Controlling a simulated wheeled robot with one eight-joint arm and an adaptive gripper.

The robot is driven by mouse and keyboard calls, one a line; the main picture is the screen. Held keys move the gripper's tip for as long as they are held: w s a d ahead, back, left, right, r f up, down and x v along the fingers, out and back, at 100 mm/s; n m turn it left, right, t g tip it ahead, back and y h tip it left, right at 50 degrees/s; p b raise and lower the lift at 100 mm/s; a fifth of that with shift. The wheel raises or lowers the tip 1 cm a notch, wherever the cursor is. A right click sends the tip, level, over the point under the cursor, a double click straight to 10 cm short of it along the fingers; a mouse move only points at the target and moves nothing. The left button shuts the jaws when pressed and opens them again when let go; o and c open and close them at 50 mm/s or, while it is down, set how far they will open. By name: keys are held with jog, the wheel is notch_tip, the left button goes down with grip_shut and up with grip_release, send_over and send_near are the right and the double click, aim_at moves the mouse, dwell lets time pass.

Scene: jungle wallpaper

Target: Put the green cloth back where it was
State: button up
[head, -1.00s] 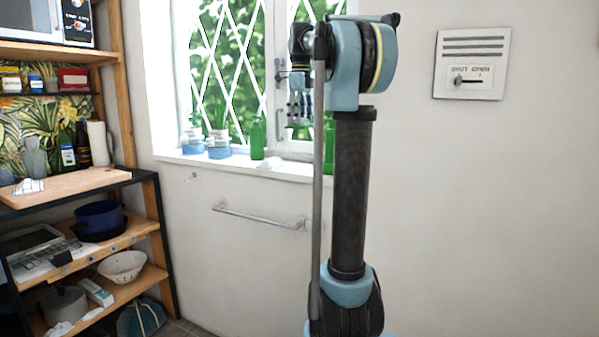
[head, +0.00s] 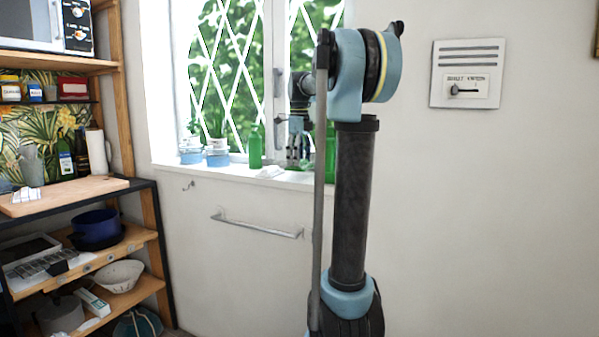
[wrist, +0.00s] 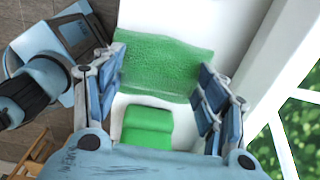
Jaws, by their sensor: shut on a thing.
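The green cloth (wrist: 165,68) shows in the wrist view as a wide textured green piece between my fingertips. My gripper (wrist: 160,75) is shut on it, with the blue fingers at its left and right edges. A smaller, smoother green piece (wrist: 147,127) lies closer to the palm; I cannot tell whether it is part of the cloth or another thing. In the head view my gripper (head: 297,150) is low in front of the window, just over the white sill (head: 225,171).
A towel rail (head: 258,227) is on the wall below. A wooden shelf unit (head: 140,240) stands at the left.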

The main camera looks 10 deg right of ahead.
aim_at(299, 168)
jog(key=shift+s+f, duration=0.1)
jog(key=shift+f, duration=1.9)
jog(key=o, duration=1)
jog(key=shift+r, duration=0.15)
notch_tip(299, 168, up, 12)
jog(key=shift+f, duration=0.1)
jog(key=s+f+n+t, duration=0.2)
jog(key=s+f+n, duration=2.3)
jog(key=s+f, duration=1)
notch_tip(299, 168, down, 4)
jog(key=shift+d+r, duration=0.15)
jog(key=shift+d, duration=0.15)
